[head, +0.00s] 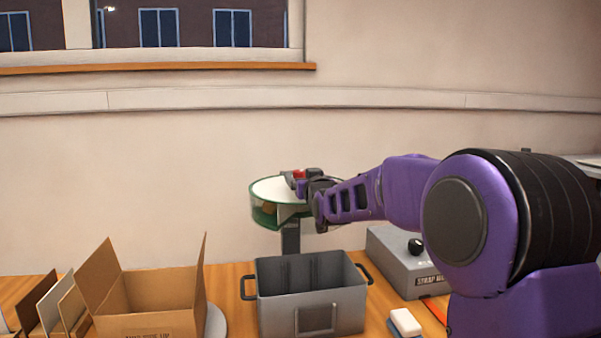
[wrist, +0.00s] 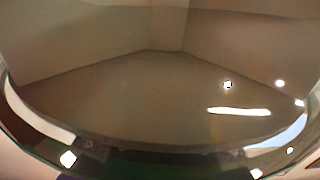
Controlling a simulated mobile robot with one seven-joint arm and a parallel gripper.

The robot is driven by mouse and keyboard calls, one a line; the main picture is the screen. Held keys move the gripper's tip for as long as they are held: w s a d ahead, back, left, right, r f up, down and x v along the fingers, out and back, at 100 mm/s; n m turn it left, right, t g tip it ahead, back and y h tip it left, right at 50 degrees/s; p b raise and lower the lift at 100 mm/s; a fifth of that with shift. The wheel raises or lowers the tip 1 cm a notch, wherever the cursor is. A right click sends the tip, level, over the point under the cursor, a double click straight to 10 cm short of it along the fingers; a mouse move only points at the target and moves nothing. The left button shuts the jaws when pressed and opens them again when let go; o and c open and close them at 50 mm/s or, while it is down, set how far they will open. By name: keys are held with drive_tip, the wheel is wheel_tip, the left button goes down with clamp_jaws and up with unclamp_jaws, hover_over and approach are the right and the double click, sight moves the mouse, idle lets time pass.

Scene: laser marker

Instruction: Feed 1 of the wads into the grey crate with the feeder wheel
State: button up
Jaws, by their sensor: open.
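The feeder wheel (head: 272,188) is a round drum with a pale top and a green see-through wall, on a dark post behind the grey crate (head: 312,311). The crate is open, with a dark handle at each side. My gripper (head: 301,178) is open at the top of the wheel, over its right part; I cannot tell whether it touches. The wrist view shows a glossy brownish compartment of the wheel (wrist: 150,100) close up. A brownish patch shows through the wheel's wall, but I cannot tell if it is a wad. No wad is clearly visible.
An open cardboard box (head: 150,290) stands left of the crate, with several upright boards (head: 55,302) beyond it. A grey machine (head: 395,262) with a black knob stands at the right. A small white block (head: 405,322) lies in front of it. My arm covers the right side.

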drive_tip(key=shift+w, duration=0.1)
clamp_jaws()
idle(0.4)
